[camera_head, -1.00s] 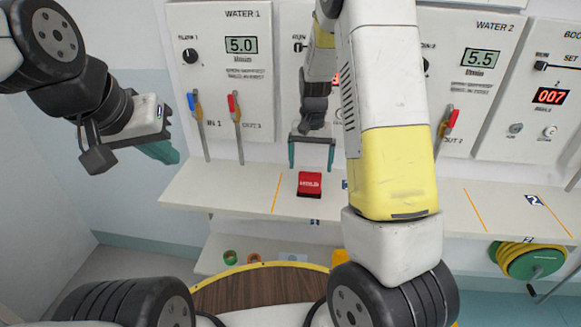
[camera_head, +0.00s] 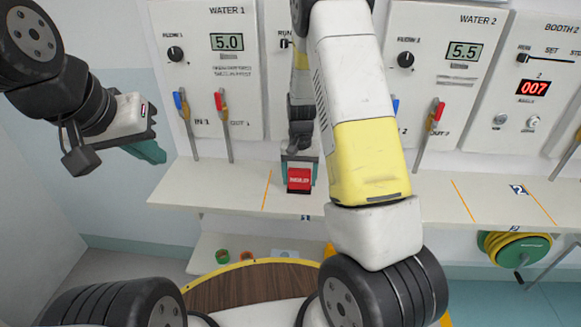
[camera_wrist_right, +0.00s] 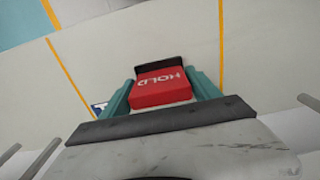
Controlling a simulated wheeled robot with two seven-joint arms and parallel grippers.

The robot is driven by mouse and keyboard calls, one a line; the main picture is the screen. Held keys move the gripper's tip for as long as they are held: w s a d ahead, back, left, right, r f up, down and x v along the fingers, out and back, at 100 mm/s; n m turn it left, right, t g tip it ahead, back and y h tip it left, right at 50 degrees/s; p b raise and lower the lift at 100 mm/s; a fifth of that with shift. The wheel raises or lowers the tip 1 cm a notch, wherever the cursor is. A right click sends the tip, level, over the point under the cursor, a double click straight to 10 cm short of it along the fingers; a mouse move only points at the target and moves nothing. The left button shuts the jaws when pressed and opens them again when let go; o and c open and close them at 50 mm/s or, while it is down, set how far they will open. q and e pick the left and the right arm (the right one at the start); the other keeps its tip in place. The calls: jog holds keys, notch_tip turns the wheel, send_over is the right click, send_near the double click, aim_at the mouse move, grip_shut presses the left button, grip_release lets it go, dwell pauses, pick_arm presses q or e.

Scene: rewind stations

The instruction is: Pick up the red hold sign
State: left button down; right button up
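The red hold sign (camera_head: 299,179), a red block with white lettering and a dark back edge, is on the pale shelf (camera_head: 230,192) below the WATER 1 panel. It also shows in the right wrist view (camera_wrist_right: 160,88), between the teal fingers. My right gripper (camera_head: 299,172) reaches down behind it, one finger along each side. The fingers appear to be against its sides, with no clear gap. The sign appears to be at shelf level; its underside is hidden. My left gripper (camera_head: 148,152) is raised at the left, away from the shelf, its finger opening not clear.
Valve levers (camera_head: 224,125) stand above the shelf left of the sign. The WATER 2 panel (camera_head: 455,60) and a green hose reel (camera_head: 518,256) are to the right. The shelf around the sign is mostly clear.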

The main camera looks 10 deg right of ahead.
jog(key=c, duration=1)
